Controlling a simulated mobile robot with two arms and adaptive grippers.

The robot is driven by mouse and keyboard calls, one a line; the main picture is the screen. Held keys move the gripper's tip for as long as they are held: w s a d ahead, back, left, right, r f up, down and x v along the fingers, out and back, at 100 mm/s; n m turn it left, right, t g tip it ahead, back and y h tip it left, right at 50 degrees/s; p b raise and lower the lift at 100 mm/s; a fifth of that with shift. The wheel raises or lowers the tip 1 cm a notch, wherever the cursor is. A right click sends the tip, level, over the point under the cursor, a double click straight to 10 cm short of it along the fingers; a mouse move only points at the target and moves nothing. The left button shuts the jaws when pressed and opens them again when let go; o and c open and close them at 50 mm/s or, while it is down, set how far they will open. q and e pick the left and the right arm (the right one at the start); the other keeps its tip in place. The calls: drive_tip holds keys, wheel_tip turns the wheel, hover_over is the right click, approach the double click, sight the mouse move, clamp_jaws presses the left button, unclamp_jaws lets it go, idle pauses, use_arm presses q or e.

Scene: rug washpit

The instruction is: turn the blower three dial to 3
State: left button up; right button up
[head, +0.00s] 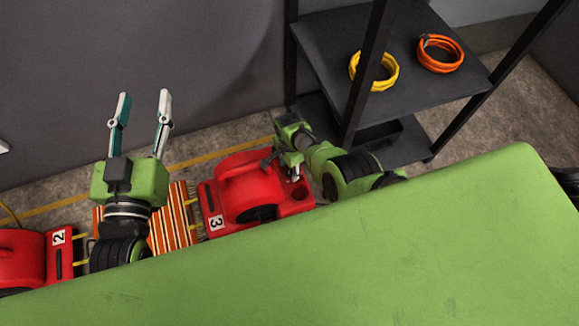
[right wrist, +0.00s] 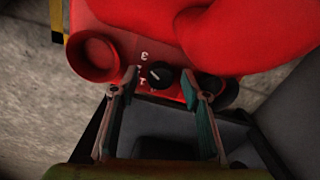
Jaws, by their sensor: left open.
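Blower three (head: 245,187) is the red machine labelled 3 on the floor in the head view. Its black dial (right wrist: 158,74) shows in the right wrist view, with a pale pointer line and small white markings, including a 3, to its left. My right gripper (right wrist: 160,80) is open, with one fingertip on each side of the dial; gaps show, and I cannot tell whether either finger touches it. In the head view my right gripper (head: 282,165) is at the blower's right end and hides the dial. My left gripper (head: 139,110) is open, empty and away from the blower.
Blower two (head: 30,258) stands at the far left. A striped orange rug (head: 172,228) lies between the blowers. A black shelf (head: 420,95) with yellow (head: 374,72) and orange (head: 440,54) coils stands at right. A grey wall is behind.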

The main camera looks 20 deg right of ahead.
drive_tip(key=shift+r, duration=3.75)
